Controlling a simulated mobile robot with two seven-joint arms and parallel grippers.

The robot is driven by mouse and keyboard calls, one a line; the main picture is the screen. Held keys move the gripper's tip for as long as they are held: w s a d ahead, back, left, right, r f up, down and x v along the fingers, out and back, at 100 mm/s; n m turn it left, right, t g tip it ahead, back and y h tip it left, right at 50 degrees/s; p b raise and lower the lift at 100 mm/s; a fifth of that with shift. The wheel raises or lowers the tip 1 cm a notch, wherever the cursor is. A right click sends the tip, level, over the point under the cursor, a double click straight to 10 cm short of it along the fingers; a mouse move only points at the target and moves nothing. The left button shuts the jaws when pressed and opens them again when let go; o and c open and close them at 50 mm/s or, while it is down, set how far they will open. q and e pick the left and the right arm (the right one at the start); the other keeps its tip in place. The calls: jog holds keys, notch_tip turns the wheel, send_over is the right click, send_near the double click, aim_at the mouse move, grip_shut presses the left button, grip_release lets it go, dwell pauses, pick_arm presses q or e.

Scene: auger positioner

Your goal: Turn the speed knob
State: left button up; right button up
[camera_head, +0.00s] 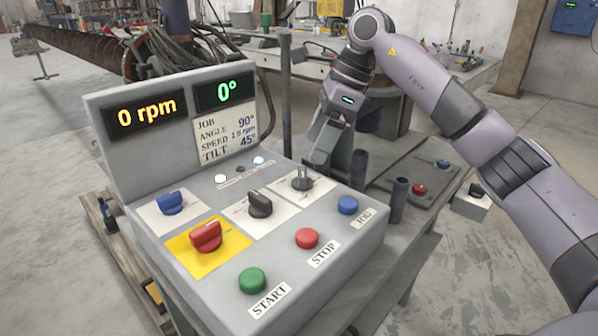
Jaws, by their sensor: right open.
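The grey control box carries a white plate (322,184) at its back right, and my right gripper (303,177) is low over it with its jaws open. A black knob (260,204) sits on the middle white plate, a blue knob (170,203) on the left one, and a red knob (206,237) on a yellow plate. The knob labels are too small to read. The display (146,110) shows 0 rpm. My left gripper is out of view.
A second display (225,91) reads 0°. A card (226,134) lists angle 90°, speed 1.5 rpm and tilt 45°. Green START (252,281), red STOP (307,238) and blue JOG (347,205) buttons line the front. Dark upright tubes (399,200) stand right of the box.

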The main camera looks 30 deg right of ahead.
aim_at(303, 171)
jog(key=x, duration=0.6)
jog(key=shift+a+f, duration=0.1)
jog(key=shift+f, duration=0.05)
jog(key=c, duration=1)
jog(key=shift+c, duration=0.2)
